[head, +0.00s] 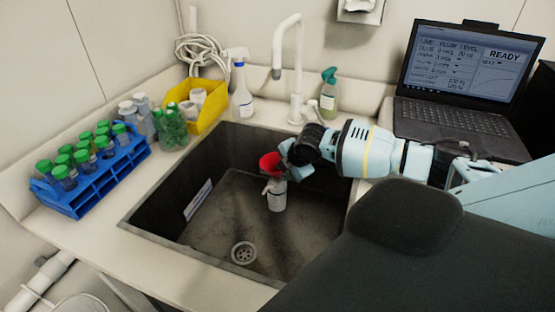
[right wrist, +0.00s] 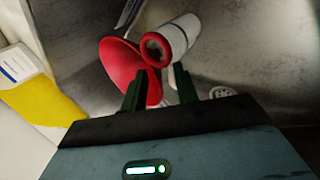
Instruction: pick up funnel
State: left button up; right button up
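The red funnel (head: 269,163) is in the sink area, at the top of a small white bottle (head: 277,198) in the head view. In the right wrist view the funnel (right wrist: 118,62) lies left of the red-rimmed white bottle (right wrist: 178,38), and they overlap in the picture. I cannot tell whether they touch. My right gripper (head: 287,153) is right beside the funnel. Its fingers (right wrist: 160,90) are apart, with the funnel's lower edge partly behind the left finger and reaching into the gap. My left gripper is not in view.
The dark sink (head: 215,225) has a drain (head: 243,253). A faucet (head: 290,60) and a spray bottle (head: 241,95) stand behind it. A blue rack (head: 95,185) of green-capped tubes and a yellow bin (head: 207,110) are at left. A laptop (head: 455,120) stands at right.

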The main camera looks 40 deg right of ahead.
aim_at(279, 178)
jog(key=shift+x, duration=1.55)
grip_shut()
notch_tip(279, 178, up, 10)
jog(key=shift+f, duration=0.1)
jog(key=shift+s+r, duration=0.1)
jog(key=shift+r, duration=0.2)
